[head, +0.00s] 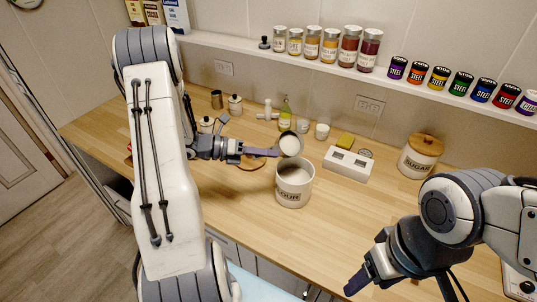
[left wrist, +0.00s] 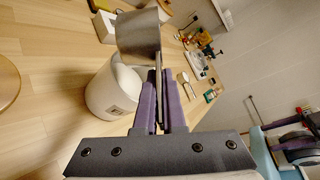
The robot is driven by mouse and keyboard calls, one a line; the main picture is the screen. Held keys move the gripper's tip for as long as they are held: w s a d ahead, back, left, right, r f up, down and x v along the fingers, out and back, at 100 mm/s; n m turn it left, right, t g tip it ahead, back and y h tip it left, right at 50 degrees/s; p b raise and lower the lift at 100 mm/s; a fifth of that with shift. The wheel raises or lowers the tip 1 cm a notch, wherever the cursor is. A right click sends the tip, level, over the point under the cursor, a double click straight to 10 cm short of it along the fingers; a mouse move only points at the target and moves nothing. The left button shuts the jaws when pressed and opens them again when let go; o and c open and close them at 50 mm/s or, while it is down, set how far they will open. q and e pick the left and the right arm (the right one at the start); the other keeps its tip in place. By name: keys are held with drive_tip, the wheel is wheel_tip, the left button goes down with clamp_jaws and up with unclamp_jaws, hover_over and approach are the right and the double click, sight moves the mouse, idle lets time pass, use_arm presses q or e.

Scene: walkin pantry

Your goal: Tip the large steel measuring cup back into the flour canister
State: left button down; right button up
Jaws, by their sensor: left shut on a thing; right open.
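The large steel measuring cup (head: 290,145) is held by its handle in my left gripper (head: 272,152), just above the far rim of the flour canister. White shows inside the cup, and it looks tilted. In the left wrist view the cup's steel side (left wrist: 138,38) is beyond the fingers (left wrist: 159,80), with the handle between them. The white flour canister (head: 294,190) stands open and upright on the counter; it also shows in the left wrist view (left wrist: 110,95). Its label is partly readable. My right gripper (head: 358,280) is open and empty near the counter's front edge, away from the canister.
A wooden disc (head: 250,163) lies left of the canister. Bottles and small jars stand behind. A shelf (head: 330,62) carries spice jars. Counter in front is clear.

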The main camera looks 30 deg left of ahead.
use_arm(q)
drive_tip(key=shift+d+f+m+y+b, duration=0.15)
drive_tip(key=shift+m+y+b, duration=0.25)
drive_tip(key=shift+b, duration=0.6)
drive_tip(key=shift+s+m+b, duration=0.1)
drive_tip(key=shift+m+b, duration=0.3)
drive_tip(key=shift+b, duration=0.25)
drive_tip(key=shift+d+f+y+b, duration=0.15)
drive_tip(key=shift+y+b, duration=0.15)
drive_tip(key=shift+b, duration=0.25)
drive_tip(key=shift+s+d+m+t+y+b, duration=0.15)
drive_tip(key=shift+m+t+y+b, duration=0.45)
drive_tip(key=shift+b, duration=1)
drive_tip(key=shift+f+m, duration=0.1)
drive_tip(key=shift+m, duration=0.2)
